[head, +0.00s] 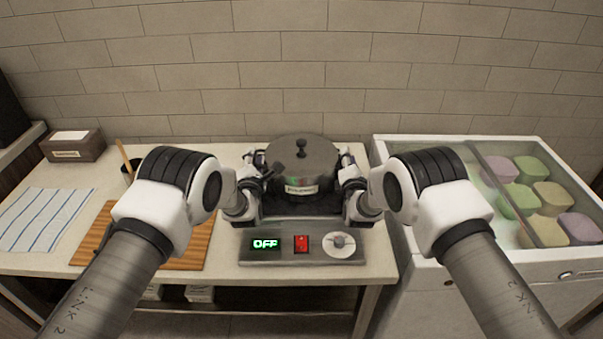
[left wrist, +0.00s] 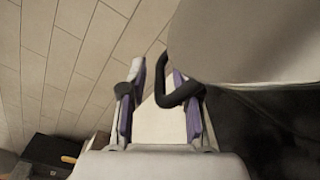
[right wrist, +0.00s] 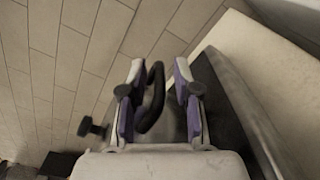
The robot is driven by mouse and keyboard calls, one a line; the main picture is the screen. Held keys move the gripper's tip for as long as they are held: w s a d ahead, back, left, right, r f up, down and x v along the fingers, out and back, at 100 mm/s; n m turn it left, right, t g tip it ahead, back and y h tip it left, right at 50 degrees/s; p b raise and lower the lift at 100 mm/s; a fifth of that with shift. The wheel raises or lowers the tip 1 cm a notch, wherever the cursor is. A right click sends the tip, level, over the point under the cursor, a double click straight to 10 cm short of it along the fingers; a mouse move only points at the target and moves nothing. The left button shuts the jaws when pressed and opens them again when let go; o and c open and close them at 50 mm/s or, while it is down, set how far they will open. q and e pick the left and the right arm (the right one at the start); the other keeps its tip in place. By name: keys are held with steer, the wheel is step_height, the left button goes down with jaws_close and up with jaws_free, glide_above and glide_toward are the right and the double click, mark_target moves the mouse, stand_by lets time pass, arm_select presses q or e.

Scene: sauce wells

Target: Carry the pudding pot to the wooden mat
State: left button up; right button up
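The pudding pot (head: 318,170) is a dark grey lidded pot with a label, standing upright on the burner of the cooker. My left gripper (head: 258,182) is at its left side. In the left wrist view, the open fingers (left wrist: 158,105) stand on either side of a black loop handle (left wrist: 178,95), which is nearer the right finger. My right gripper (head: 350,178) is at the pot's right side. In the right wrist view, its open fingers (right wrist: 157,100) stand either side of the other handle (right wrist: 152,100). The wooden mat (head: 192,242) lies left of the cooker, partly hidden by my left arm.
The cooker's front panel (head: 270,255) has a display reading OFF, a red switch and a dial. A striped cloth (head: 42,220) and a labelled box (head: 72,146) lie at left. A dark cup with a wooden stick (head: 126,168) stands behind the mat. A freezer with coloured tubs (head: 400,250) stands at right.

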arm_select(q)
jaws_close()
arm_select(e)
jaws_close()
